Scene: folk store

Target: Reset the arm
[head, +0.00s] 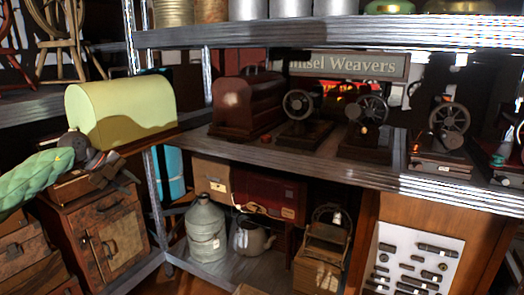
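My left gripper (112,174) shows at the left of the head view, dark and small, in front of the shelf post and above a worn wooden cabinet. Its fingers blend with the dark wood behind them, so I cannot tell whether they are open or shut. I see nothing clearly held in it. A pale yellow-green domed case (122,110) stands just behind and above it. My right gripper is not in view.
A metal shelf (340,165) carries a dark red domed case (247,103) and several old sewing machines (303,112). Below stand a grey milk can (206,230), a kettle (252,238) and a wooden cabinet (128,245). A board of tools (412,258) is at lower right.

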